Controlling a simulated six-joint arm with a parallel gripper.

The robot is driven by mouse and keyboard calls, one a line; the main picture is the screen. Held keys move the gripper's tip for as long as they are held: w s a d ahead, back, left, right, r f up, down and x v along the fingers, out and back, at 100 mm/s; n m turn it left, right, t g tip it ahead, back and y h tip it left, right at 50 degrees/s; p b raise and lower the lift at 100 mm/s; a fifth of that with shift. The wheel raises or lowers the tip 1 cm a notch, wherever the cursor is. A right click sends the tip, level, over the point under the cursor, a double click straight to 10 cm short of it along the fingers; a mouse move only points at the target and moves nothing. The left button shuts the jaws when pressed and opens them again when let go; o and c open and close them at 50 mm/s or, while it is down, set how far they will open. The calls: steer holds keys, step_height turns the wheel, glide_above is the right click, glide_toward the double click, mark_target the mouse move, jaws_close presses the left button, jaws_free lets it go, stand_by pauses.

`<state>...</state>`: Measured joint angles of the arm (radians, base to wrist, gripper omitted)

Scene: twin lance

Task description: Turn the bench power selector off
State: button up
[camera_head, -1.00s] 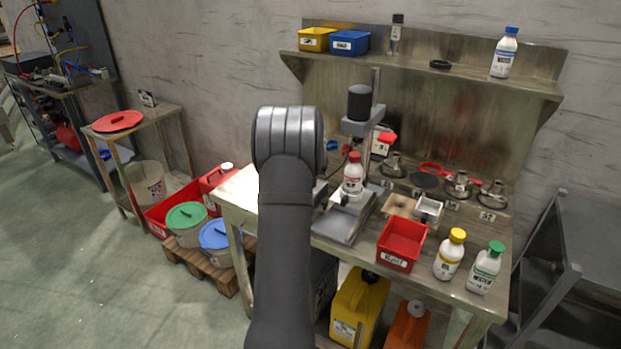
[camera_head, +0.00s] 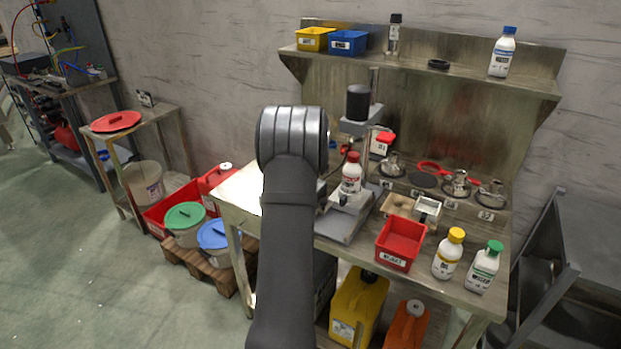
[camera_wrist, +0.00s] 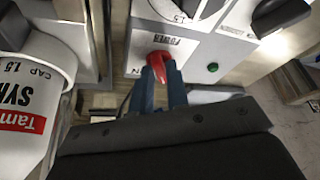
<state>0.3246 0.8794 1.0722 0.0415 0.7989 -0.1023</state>
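In the wrist view, the red power selector (camera_wrist: 159,64) sits on a light panel with upside-down "POWER" lettering beside it. Part of an "ON" mark shows to its left. My gripper (camera_wrist: 160,76) has its two blue fingers on either side of the selector's red handle, close against it, and appears shut on it. The handle points down the picture between the fingers, slightly tilted. In the head view my own arm hides the gripper, the selector and part of the bench (camera_head: 462,285).
In the wrist view, a green button or lamp (camera_wrist: 212,68) is right of the selector, and a larger dial (camera_wrist: 178,8) is above it. A labelled white container (camera_wrist: 35,100) stands close at left. A red-capped bottle (camera_head: 350,180) and a red bin (camera_head: 401,245) are on the bench.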

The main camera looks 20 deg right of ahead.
steer(key=shift+o, duration=1.3)
steer(key=v, duration=1.7)
steer(key=shift+r, duration=0.2)
steer(key=x, duration=1.7)
steer(key=shift+f, duration=0.2)
